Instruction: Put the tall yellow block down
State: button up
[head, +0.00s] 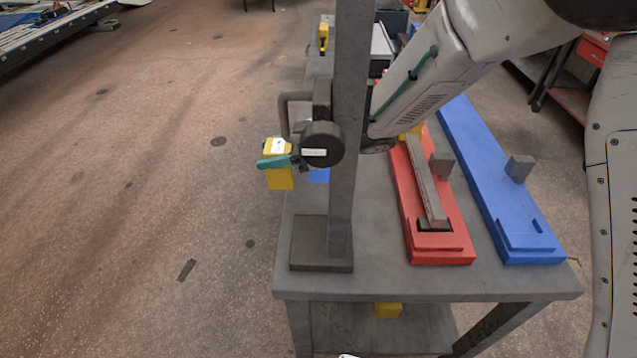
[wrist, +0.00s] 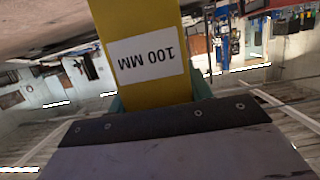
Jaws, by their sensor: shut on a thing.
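The tall yellow block (head: 280,180) is held in my gripper (head: 276,161), whose teal fingers are shut on it. In the head view it hangs just past the bench's left edge, with floor behind it. It looks roughly upright. In the wrist view the yellow block (wrist: 145,88) fills the upper middle, with a white label reading "100 MM" upside down. Teal fingers of my gripper (wrist: 158,100) show at both its sides. A dark grey post partly hides my wrist in the head view.
The grey bench (head: 375,275) carries the upright post (head: 341,225) on a dark base, a red fixture (head: 440,246) with a grey bar, and a blue fixture (head: 500,190). A small blue patch (head: 319,176) shows beside the post. Another yellow block (head: 388,310) is on the lower shelf.

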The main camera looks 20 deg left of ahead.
jog(key=shift+s+d+f, duration=0.3)
jog(key=shift+d+f, duration=0.4)
jog(key=shift+d, duration=0.9)
jog(key=shift+s+d+f, duration=0.25)
jog(key=shift+d+f, duration=0.5)
jog(key=shift+d, duration=0.8)
jog(key=shift+s+d+f, duration=0.3)
jog(key=shift+d+f, duration=0.4)
jog(key=shift+d, duration=0.9)
jog(key=shift+f, duration=0.2)
jog(key=o, duration=1.3)
jog(key=shift+o, duration=0.2)
jog(key=shift+r, duration=0.15)
jog(key=v, duration=0.7)
jog(key=shift+d, duration=0.25)
jog(key=shift+r, duration=0.1)
